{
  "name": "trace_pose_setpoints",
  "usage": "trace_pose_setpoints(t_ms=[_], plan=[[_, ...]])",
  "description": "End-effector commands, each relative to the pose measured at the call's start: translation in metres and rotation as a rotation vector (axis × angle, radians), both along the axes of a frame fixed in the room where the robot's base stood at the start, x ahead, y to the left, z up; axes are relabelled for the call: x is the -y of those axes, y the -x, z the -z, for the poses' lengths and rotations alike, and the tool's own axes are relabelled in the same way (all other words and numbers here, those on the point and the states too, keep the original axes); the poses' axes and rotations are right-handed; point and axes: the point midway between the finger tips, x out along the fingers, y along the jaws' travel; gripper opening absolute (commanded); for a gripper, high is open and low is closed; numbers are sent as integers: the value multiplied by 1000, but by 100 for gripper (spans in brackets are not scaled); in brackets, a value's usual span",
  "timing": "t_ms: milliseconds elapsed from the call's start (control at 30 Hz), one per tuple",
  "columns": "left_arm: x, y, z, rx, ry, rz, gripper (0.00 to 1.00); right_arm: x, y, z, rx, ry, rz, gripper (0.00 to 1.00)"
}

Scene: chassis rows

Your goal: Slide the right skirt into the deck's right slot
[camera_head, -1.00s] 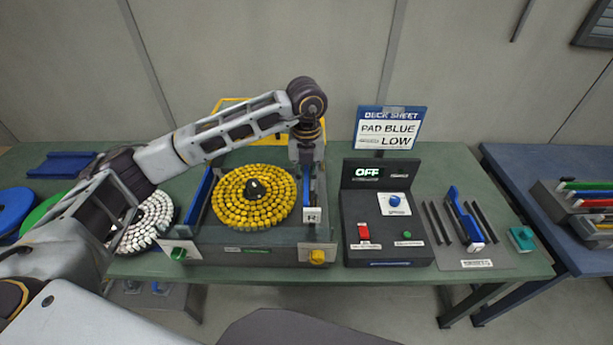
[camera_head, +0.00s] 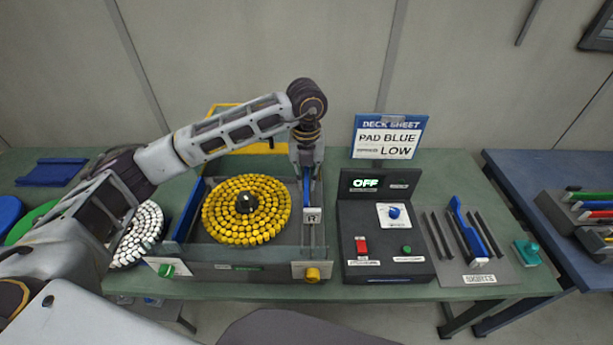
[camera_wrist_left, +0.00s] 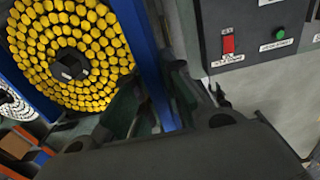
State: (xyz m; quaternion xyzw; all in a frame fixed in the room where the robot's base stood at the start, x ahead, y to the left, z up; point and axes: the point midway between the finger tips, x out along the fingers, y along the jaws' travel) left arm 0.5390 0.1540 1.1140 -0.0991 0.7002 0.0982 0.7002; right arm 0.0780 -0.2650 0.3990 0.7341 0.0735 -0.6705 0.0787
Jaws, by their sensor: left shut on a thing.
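My left gripper (camera_head: 307,168) is shut on the right skirt (camera_head: 306,190), a narrow blue bar with a white end block marked R. It holds the skirt lengthwise over the right side of the dark deck (camera_head: 225,258). In the left wrist view the blue skirt (camera_wrist_left: 142,45) runs between the gripper's fingers (camera_wrist_left: 155,105), beside the yellow pad. The deck's right slot lies under or close to the skirt; I cannot tell how far the skirt sits in it. Another blue skirt (camera_head: 188,210) stands along the deck's left side. My right gripper is out of view.
A round pad of yellow pieces (camera_head: 246,209) lies on the deck. A control box (camera_head: 385,245) reading OFF stands close on the right. A white disc (camera_head: 144,238) lies left.

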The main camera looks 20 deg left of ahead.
Motion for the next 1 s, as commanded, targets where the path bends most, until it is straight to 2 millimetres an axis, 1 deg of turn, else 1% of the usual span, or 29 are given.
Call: trace_pose_setpoints(t_ms=[33,267,300,467,600,733,1000], plan=[[0,0,5,-2,0,0,0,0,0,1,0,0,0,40],[-1,1,22,-2,-1,-1,0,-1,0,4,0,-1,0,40],[-1,1,28,-2,-1,-1,0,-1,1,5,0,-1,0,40],[-1,0,43,-2,-1,-1,0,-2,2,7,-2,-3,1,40],[0,0,60,-2,-1,-1,0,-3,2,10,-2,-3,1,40],[0,0,65,-1,-1,0,0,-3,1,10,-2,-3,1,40],[0,0,65,0,-1,0,0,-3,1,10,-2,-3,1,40]])
